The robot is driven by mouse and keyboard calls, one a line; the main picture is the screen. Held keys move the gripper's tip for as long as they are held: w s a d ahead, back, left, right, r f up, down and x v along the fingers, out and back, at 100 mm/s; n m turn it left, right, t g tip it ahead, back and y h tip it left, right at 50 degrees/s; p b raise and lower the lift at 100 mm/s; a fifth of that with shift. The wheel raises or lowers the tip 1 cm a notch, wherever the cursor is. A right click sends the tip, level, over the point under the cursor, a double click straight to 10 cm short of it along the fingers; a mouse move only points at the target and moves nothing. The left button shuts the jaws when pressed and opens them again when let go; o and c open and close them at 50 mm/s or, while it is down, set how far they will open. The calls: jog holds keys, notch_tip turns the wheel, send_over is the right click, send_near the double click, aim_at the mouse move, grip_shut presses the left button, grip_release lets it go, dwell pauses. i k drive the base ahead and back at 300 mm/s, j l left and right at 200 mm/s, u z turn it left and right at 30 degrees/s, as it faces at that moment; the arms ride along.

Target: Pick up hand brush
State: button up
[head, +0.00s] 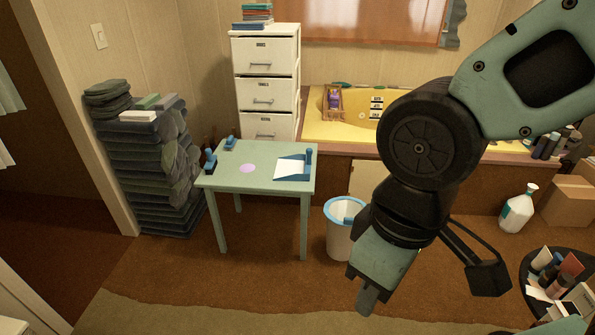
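A small green table (225,179) stands left of centre in the head view. Two small blue upright-handled items stand at its left side: one at the front left corner (210,161) and one at the back left (231,143). Either may be the hand brush; they are too small to tell. A blue dustpan-like piece (308,160) with a white sheet or surface lies at the table's right. My gripper (368,299) points down right of the table, in front of the floor and apart from the table items. Its finger opening is not clear.
A white bin with blue rim (340,236) stands between table and gripper. Front floor is clear.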

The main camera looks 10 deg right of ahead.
aim_at(209, 166)
jog(key=i+j+z, duration=0.15)
jog(key=i+j, duration=0.6)
jog(key=i, duration=0.2)
jog(key=i+j+z, duration=0.15)
jog(key=i+j, duration=0.75)
jog(key=i+j+z, duration=0.15)
jog(key=i+j, duration=0.7)
jog(key=j, duration=0.15)
